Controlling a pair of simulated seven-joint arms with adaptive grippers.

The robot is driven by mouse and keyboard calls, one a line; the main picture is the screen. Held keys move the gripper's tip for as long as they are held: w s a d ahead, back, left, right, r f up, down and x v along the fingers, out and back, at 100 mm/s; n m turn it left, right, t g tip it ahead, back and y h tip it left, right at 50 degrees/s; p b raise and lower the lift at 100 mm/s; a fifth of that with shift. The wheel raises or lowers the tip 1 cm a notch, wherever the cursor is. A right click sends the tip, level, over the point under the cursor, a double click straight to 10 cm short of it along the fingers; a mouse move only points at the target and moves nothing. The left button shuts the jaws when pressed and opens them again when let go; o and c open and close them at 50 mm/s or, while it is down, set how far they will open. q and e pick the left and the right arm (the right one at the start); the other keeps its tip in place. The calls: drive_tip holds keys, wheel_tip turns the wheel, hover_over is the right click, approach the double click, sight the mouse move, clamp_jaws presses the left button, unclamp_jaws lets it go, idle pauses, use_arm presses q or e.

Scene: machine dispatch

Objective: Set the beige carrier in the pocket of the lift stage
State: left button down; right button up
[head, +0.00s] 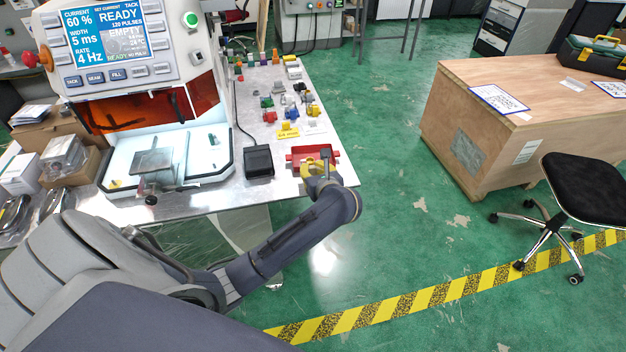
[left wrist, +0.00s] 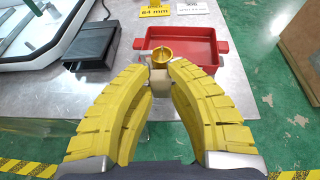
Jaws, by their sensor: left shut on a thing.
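My left gripper (head: 322,172) is at the front right of the metal bench, by the red tray (head: 296,157). In the left wrist view its yellow fingers (left wrist: 160,70) are shut on a small beige block, the beige carrier (left wrist: 160,86). A round yellow cup-like part (left wrist: 162,59) shows just beyond the fingertips, above the beige block; I cannot tell whether they are joined. The lift stage (head: 153,160) appears as a grey plate with a dark front knob on the machine's white bed, left of the gripper. Its pocket is too small to make out. My right gripper is not in view.
A black pedal-like box (head: 259,160) sits between machine and red tray. Several coloured parts (head: 285,105) stand farther back on the bench. The machine (head: 125,45) with its orange shield overhangs the bed. Green floor lies right of the bench edge.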

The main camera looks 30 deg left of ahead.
use_arm(q)
drive_tip(key=shift+f, duration=2.15)
drive_tip(key=shift+f, duration=0.1)
drive_tip(key=c, duration=1.3)
unclamp_jaws()
